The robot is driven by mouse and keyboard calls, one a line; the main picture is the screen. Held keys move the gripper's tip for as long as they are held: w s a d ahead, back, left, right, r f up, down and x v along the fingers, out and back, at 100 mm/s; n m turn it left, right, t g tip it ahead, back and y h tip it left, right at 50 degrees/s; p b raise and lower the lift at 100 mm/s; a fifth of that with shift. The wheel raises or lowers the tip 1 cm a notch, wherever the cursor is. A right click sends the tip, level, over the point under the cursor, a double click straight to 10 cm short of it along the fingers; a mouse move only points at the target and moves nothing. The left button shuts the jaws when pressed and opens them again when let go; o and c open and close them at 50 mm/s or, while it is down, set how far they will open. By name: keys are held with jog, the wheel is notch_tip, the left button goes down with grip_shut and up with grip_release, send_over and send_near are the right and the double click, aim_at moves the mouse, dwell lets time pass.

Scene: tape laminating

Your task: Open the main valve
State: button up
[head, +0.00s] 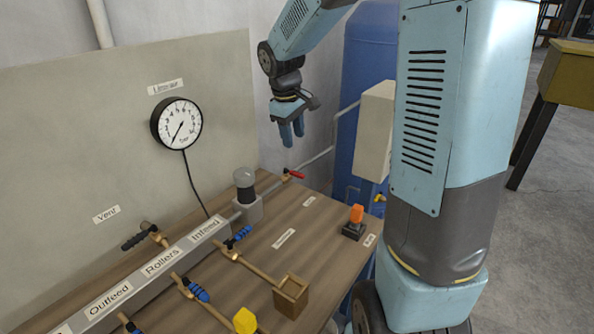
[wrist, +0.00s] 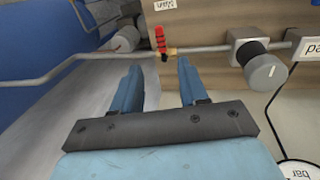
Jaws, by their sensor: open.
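The main valve has a red handle (head: 296,175) on the grey pipe at the back edge of the wooden bench. In the wrist view the red handle (wrist: 160,39) lies crosswise to the pipe, beside a label reading "Main". Its brass body (wrist: 168,52) sits at the handle's lower end. My gripper (head: 292,140) is open and empty, fingers pointing down, above the valve and apart from it. In the wrist view my gripper (wrist: 159,65) has its two fingertips either side of the valve's line, short of the handle.
A grey cylinder-topped regulator (head: 246,195) stands on the pipe left of the valve. A pressure gauge (head: 177,123) hangs on the back panel. Blue-handled valves (head: 238,238) and an orange switch (head: 356,214) are nearer on the bench. A blue tank (head: 366,60) stands behind.

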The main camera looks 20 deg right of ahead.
aim_at(299, 174)
jog(key=f, duration=0.4)
jog(key=w+d+f, duration=0.1)
jog(key=f, duration=0.3)
jog(key=d+f, duration=0.1)
jog(key=f, duration=0.4)
jog(key=shift+w, duration=0.25)
grip_shut()
jog(key=shift+a, duration=0.2)
jog(key=shift+d, duration=0.25)
